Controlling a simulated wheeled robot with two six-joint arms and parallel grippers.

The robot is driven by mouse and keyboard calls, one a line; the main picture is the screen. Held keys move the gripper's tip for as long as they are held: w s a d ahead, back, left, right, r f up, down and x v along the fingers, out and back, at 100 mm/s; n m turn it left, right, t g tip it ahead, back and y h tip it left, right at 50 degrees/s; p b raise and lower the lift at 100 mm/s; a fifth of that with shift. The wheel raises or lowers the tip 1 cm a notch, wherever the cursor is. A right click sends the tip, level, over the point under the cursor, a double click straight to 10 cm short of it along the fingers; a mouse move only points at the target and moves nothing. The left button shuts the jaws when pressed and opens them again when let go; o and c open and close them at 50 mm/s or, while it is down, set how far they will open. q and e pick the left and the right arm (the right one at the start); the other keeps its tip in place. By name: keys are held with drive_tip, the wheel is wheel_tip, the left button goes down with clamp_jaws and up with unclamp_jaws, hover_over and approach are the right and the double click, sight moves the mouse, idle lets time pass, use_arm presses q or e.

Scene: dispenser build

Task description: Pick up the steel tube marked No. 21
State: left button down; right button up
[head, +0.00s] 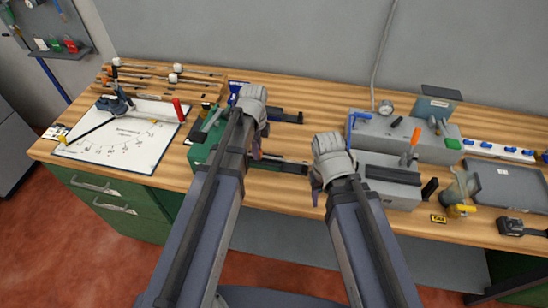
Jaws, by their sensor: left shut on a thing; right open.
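Several thin rods, which look like steel tubes (165,76), lie on a wooden rack at the back left of the bench. No number is readable on them, so I cannot tell which is No. 21. My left gripper (259,145) is above the bench, by the right end of a green fixture. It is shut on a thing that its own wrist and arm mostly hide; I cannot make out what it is. My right gripper (316,192) is open over the bench's front part, left of a grey machine, with nothing visible in it.
A white dial board (120,132) lies at the left. The green fixture (203,153) stands beside my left arm. The grey machine (388,135) with levers and a grey tray (510,185) take up the right. Some bare wood (305,130) shows between the grippers.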

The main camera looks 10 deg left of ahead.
use_arm(q)
drive_tip(key=shift+r, duration=0.2)
use_arm(e)
drive_tip(key=shift+r, duration=0.15)
use_arm(q)
drive_tip(key=shift+r+p, duration=3.35)
drive_tip(key=shift+p, duration=0.2)
use_arm(e)
wheel_tip(320, 180, up, 7)
